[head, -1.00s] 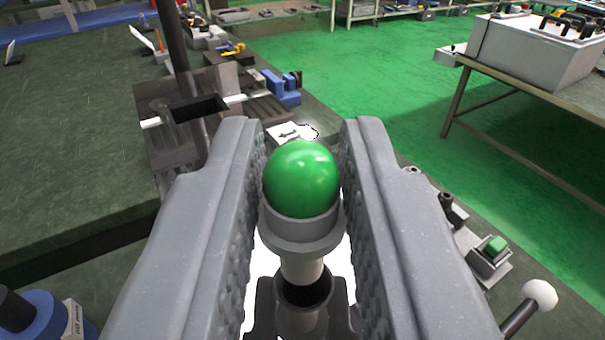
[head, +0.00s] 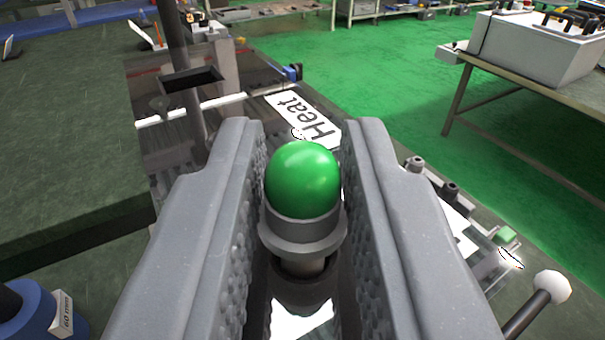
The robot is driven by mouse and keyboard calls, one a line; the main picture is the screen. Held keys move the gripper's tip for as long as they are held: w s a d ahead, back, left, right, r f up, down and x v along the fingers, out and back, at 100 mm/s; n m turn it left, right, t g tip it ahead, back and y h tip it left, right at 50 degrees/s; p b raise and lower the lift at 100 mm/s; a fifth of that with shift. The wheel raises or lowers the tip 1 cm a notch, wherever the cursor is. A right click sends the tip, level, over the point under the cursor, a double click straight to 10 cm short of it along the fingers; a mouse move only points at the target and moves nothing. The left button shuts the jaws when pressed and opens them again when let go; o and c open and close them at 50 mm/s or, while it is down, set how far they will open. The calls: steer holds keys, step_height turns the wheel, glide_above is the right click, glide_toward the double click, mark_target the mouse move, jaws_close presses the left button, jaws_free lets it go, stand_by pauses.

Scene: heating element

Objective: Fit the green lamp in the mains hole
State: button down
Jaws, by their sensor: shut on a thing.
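My gripper (head: 302,150) is shut on the green lamp (head: 302,182), with one ridged finger on each side of it. The lamp has a round green dome on top and a grey collar (head: 302,233) below. It looks upright. A short part of its pale stem shows under the collar, close to a dark round shape on a shiny panel. That shape may be the mains hole or a reflection. I cannot tell whether the stem tip is inside a hole, as the collar and fingers hide it.
A white "Heat" label (head: 303,117) lies on the panel beyond the lamp. A white-knobbed lever (head: 552,287) and a green button (head: 506,235) stand at the right. A blue round part (head: 38,310) is at lower left. A dark post (head: 178,70) rises behind the left finger.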

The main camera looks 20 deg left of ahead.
steer(key=shift+f+b, duration=0.3)
steer(key=shift+f, duration=0.35)
steer(key=c, duration=1.2)
jaws_free()
steer(key=f+b+v, duration=0.1)
steer(key=b+v, duration=0.1)
steer(key=v, duration=1.1)
steer(key=shift+s+d+r, duration=0.25)
steer(key=shift+s+r, duration=0.05)
steer(key=shift+r, duration=0.15)
